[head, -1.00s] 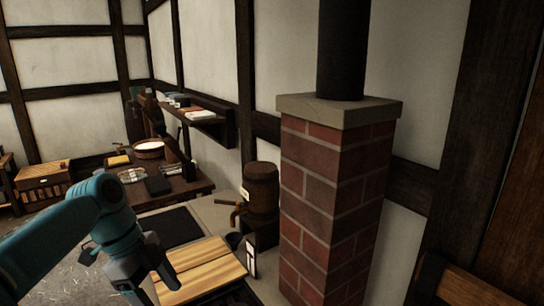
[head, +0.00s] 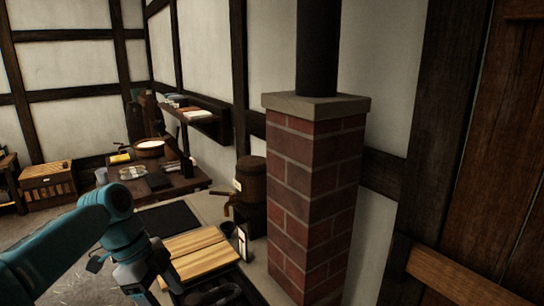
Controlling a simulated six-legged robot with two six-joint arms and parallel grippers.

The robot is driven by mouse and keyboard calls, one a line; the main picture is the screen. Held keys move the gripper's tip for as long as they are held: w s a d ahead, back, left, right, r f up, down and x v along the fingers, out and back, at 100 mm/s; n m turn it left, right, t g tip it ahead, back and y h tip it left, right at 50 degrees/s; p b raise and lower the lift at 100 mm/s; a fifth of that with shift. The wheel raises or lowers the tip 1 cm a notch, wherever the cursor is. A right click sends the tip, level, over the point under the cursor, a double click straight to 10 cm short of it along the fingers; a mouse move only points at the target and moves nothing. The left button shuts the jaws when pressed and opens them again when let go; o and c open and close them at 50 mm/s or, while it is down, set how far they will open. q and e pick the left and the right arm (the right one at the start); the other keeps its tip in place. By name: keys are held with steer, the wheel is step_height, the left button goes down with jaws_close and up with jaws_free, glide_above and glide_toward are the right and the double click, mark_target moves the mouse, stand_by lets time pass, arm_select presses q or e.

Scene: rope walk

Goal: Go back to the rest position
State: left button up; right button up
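My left arm comes in from the left. Its gripper (head: 150,290) points down at the bottom of the view, beside the left edge of a striped wooden board (head: 200,255) on the counter. The fingertips are low in the frame and I cannot tell whether they are open or shut, or whether they hold anything. My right gripper is not in view.
A brick pillar (head: 312,200) with a stone cap and black pipe stands at right of the counter. A wooden barrel with a tap (head: 250,195) stands behind the board. A table (head: 185,187) with a bowl (head: 150,148) is farther back. A wooden door (head: 500,160) is at right.

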arm_select(q)
steer(key=s+d+f+n, duration=0.15)
steer(key=f+n, duration=0.35)
steer(key=f, duration=0.8)
steer(key=s+d+f+n, duration=0.1)
steer(key=d+f+n, duration=0.3)
steer(key=f, duration=0.9)
steer(key=s+d+f+n, duration=0.1)
steer(key=s+f+n, duration=0.5)
steer(key=s, duration=0.3)
steer(key=s+d+f+n+t, duration=0.1)
steer(key=s+f+n, duration=0.5)
steer(key=s, duration=0.4)
steer(key=shift+x, duration=0.9)
